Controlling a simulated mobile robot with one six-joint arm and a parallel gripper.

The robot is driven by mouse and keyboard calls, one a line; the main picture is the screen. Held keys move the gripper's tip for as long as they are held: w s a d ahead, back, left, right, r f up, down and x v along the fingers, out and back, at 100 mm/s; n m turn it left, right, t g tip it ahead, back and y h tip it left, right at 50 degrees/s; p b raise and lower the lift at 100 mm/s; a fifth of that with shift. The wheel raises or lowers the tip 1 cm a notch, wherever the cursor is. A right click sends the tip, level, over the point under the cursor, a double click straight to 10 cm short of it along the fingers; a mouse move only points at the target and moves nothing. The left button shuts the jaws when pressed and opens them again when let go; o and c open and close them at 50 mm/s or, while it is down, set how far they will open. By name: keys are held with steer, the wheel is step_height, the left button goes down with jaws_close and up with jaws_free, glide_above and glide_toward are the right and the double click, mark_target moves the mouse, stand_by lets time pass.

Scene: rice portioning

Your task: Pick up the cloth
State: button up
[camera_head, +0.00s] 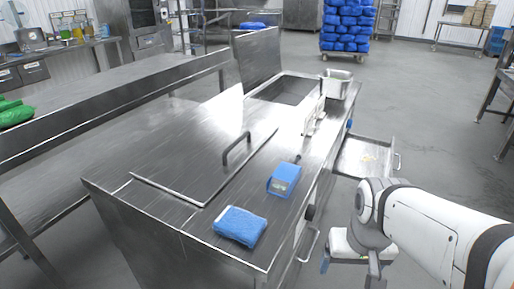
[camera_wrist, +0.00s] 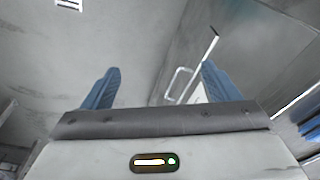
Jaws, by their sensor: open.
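A blue folded cloth (camera_head: 240,226) lies flat on the near right corner of the steel counter (camera_head: 150,215). My gripper (camera_head: 338,262) hangs off the right side of the counter, apart from the cloth and to its right. In the wrist view my gripper (camera_wrist: 158,86) shows two blue fingers spread apart with nothing between them. The cloth cannot be made out in the wrist view.
A blue box-like device (camera_head: 284,180) sits on the counter just behind the cloth. A hinged lid with a dark handle (camera_head: 236,148) lies left of it. An open drawer (camera_head: 365,158) juts out on the right. A metal container (camera_head: 336,84) stands at the far end.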

steer(key=o, duration=0.4)
steer(key=r+p, duration=0.4)
steer(key=r, duration=0.1)
steer(key=r+p, duration=0.4)
steer(key=r, duration=0.1)
steer(key=r+p, duration=0.4)
steer(key=r, duration=0.2)
steer(key=shift+w+a+p, duration=0.1)
steer(key=shift+w+p, duration=0.2)
steer(key=shift+c, duration=0.2)
steer(key=w+a+r+p, duration=0.2)
steer(key=a+r+p, duration=0.1)
steer(key=r+p, duration=0.25)
steer(key=m+g, duration=0.2)
steer(key=m, duration=0.2)
glide_above(240, 220)
steer(key=f, duration=0.8)
steer(key=shift+w+f, duration=0.15)
steer(key=shift+w, duration=0.1)
steer(key=shift+s+f+p, duration=0.2)
steer(key=shift+f+p, duration=0.3)
steer(key=shift+f, duration=3.35)
